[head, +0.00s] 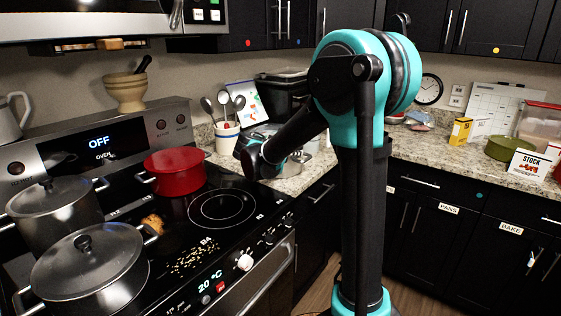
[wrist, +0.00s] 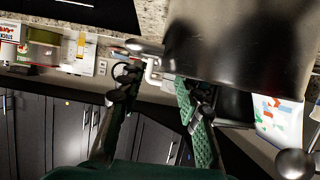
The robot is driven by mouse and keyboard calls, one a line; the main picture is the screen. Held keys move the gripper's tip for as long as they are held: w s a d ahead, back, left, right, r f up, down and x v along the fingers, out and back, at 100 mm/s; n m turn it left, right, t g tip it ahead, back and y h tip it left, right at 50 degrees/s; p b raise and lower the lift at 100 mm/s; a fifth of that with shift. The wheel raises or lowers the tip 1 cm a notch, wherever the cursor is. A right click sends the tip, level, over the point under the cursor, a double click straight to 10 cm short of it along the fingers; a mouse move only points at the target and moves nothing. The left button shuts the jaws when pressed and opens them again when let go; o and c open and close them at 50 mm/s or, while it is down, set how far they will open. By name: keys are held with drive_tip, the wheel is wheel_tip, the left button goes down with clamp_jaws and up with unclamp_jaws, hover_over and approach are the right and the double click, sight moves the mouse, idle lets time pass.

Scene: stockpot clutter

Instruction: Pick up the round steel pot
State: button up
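A round steel pot (wrist: 235,45) fills the upper right of the wrist view, with a looped side handle (wrist: 150,62) on its left. In the head view, part of a steel pot (head: 297,164) shows on the counter just right of my wrist. My gripper (wrist: 157,80) is open, with one finger left of the handle and the other to its right, near the pot wall. The handle lies between the fingertips in the picture; I cannot tell whether they touch it. In the head view my wrist and forearm hide most of the gripper.
Two lidded steel pots (head: 88,262) (head: 54,212) and a red pot (head: 175,171) stand on the stove. A utensil crock (head: 227,138) stands behind my wrist. A green pot (head: 505,148) and stock box (head: 528,167) are on the right counter.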

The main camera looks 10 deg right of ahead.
drive_tip(key=x, duration=0.3)
drive_tip(key=shift+w+f, duration=0.1)
drive_tip(key=shift+f, duration=0.05)
clamp_jaws()
idle(0.3)
